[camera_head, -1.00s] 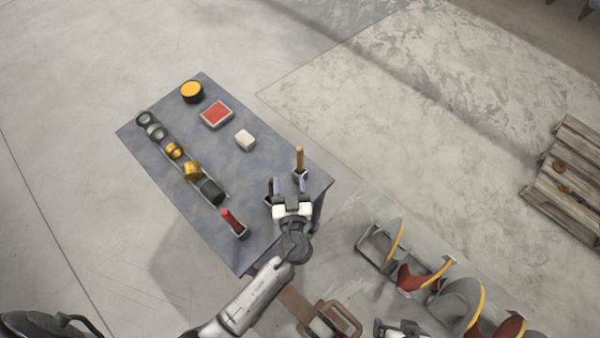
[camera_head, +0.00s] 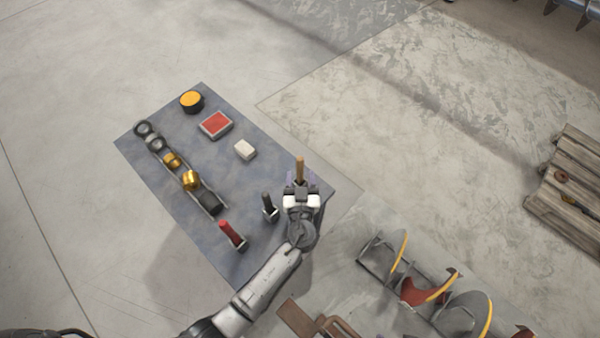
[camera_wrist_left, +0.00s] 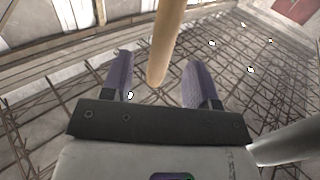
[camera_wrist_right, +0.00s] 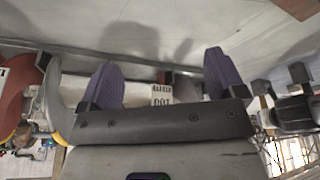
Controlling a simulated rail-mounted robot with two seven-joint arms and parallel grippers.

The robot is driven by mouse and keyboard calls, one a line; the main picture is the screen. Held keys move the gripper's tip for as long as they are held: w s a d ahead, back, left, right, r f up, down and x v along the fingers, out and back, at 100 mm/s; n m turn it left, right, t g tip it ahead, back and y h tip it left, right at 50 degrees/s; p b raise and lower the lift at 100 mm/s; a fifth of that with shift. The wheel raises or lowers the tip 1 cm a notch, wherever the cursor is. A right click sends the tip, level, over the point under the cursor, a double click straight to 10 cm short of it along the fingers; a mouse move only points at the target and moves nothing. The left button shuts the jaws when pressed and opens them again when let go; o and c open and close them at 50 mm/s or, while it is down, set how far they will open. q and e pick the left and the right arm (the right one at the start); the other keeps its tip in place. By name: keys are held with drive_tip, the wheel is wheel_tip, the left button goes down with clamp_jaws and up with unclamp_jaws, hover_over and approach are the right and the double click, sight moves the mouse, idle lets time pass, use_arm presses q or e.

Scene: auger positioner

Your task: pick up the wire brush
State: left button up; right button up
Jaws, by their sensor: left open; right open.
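The wire brush (camera_head: 300,165) appears to be the tool whose tan wooden handle stands upright near the table's right corner; its lower part is hidden behind my left gripper (camera_head: 300,182). The left gripper is open, with the handle just beyond and between its fingers in the head view. In the left wrist view the handle (camera_wrist_left: 167,38) comes down from the top, its rounded end between the open purple fingers (camera_wrist_left: 159,78), with gaps on both sides. I cannot tell its bristles. My right gripper (camera_wrist_right: 163,80) is open and empty in the right wrist view.
The blue-grey table (camera_head: 215,165) holds a dark-handled tool (camera_head: 268,207) and a red-handled tool (camera_head: 232,235) close by. A row of rings and collars, a white block (camera_head: 245,149), a red tray (camera_head: 215,124) and a yellow-topped tin (camera_head: 191,101) lie farther off. Auger flights (camera_head: 440,290) lie right.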

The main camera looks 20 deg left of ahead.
use_arm(q)
drive_tip(key=shift+p+x, duration=0.3)
drive_tip(key=shift+x, duration=2.5)
clamp_jaws()
